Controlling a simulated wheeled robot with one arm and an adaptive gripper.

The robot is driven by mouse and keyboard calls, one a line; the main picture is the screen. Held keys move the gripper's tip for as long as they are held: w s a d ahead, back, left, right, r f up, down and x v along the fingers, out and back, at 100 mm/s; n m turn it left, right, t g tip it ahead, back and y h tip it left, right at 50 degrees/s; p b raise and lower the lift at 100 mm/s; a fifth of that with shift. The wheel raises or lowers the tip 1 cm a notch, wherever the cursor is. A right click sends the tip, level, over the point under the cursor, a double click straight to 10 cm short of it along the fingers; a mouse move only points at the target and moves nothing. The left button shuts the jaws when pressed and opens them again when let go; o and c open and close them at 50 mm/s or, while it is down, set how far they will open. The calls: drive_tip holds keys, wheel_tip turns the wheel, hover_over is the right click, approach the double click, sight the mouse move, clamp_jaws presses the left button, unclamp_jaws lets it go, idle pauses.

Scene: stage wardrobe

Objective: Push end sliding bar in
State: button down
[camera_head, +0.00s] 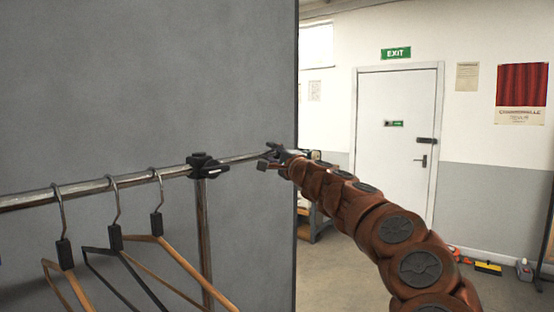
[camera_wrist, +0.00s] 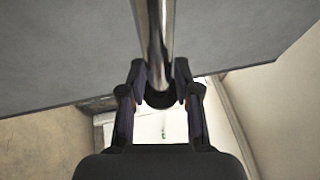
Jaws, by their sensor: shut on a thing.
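The end sliding bar (camera_head: 243,158) is a thin chrome rod. In the head view it sticks out to the right from the black clamp joint (camera_head: 207,165) on top of the rack's upright post (camera_head: 204,235). My gripper (camera_head: 275,158) is at the bar's right end, shut on it. In the wrist view the bar (camera_wrist: 154,45) runs down from the top edge to a dark end cap (camera_wrist: 161,97) between the two fingers of my gripper (camera_wrist: 161,90). The exact finger contact is partly hidden in the head view.
The thicker rail (camera_head: 88,187) left of the clamp carries several hangers (camera_head: 115,236). A grey partition (camera_head: 140,80) stands close behind the rack and ends near my gripper. A white door (camera_head: 396,140) and open floor lie beyond at the right.

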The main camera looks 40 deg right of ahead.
sight(264, 156)
drive_tip(key=a, duration=0.1)
drive_tip(key=s+a+b, duration=0.1)
drive_tip(key=a, duration=0.3)
drive_tip(key=shift+s+b, duration=0.35)
drive_tip(key=shift+b, duration=0.05)
drive_tip(key=shift+d, duration=0.1)
drive_tip(key=c, duration=1)
unclamp_jaws()
drive_tip(key=shift+c, duration=0.2)
drive_tip(key=shift+s+f, duration=0.1)
drive_tip(key=shift+s, duration=0.35)
drive_tip(key=s+f, duration=0.2)
drive_tip(key=s, duration=0.9)
drive_tip(key=shift+a, duration=0.35)
